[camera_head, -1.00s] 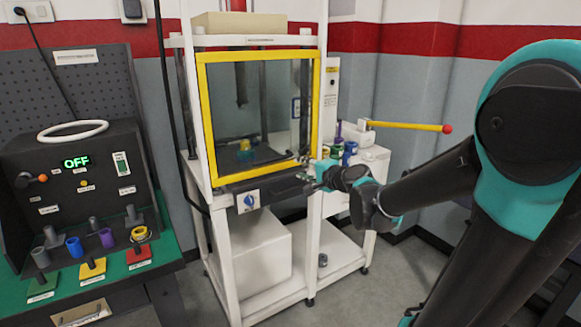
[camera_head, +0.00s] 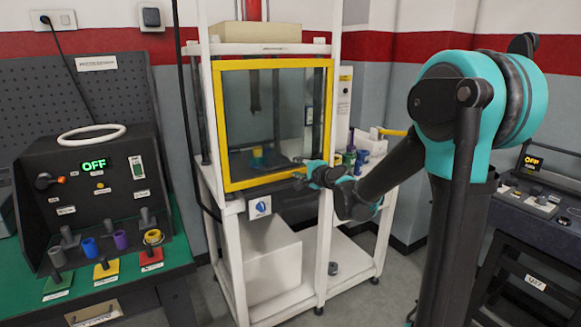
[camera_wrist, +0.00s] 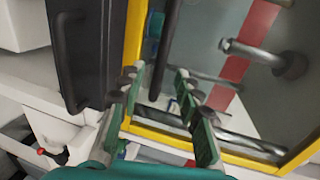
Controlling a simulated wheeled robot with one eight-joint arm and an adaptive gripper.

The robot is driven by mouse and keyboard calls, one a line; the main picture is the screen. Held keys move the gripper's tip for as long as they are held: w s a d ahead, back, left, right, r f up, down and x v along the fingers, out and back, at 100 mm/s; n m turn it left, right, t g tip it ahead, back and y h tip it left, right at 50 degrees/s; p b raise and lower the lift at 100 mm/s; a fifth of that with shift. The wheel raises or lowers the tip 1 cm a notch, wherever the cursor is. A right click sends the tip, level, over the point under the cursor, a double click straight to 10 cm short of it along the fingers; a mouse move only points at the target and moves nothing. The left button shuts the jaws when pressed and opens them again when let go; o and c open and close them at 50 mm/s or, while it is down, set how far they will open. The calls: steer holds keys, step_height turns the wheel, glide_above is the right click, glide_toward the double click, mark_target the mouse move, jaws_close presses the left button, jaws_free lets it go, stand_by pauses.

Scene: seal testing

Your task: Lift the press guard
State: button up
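The press guard (camera_head: 272,64) is a clear panel in a yellow frame on the front of the white press, in its lowered position. My gripper (camera_head: 302,170) is at the guard's lower right corner. In the wrist view its green fingers (camera_wrist: 165,100) are apart with nothing held between them. The guard's yellow frame (camera_wrist: 135,38) runs close behind the fingers there; I cannot tell whether they touch it. A dark panel with a black bar handle (camera_wrist: 62,60) lies beside that frame edge, left of the fingers.
A bench with a control box (camera_head: 95,180) reading OFF stands at the left, with colored parts in front. A blue knob plate (camera_head: 259,207) sits below the guard. Several small containers (camera_head: 350,155) and a yellow lever (camera_head: 392,132) are right of the press. Another console (camera_head: 543,190) stands far right.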

mark_target(291, 165)
steer(key=shift+x, duration=2.75)
jaws_close()
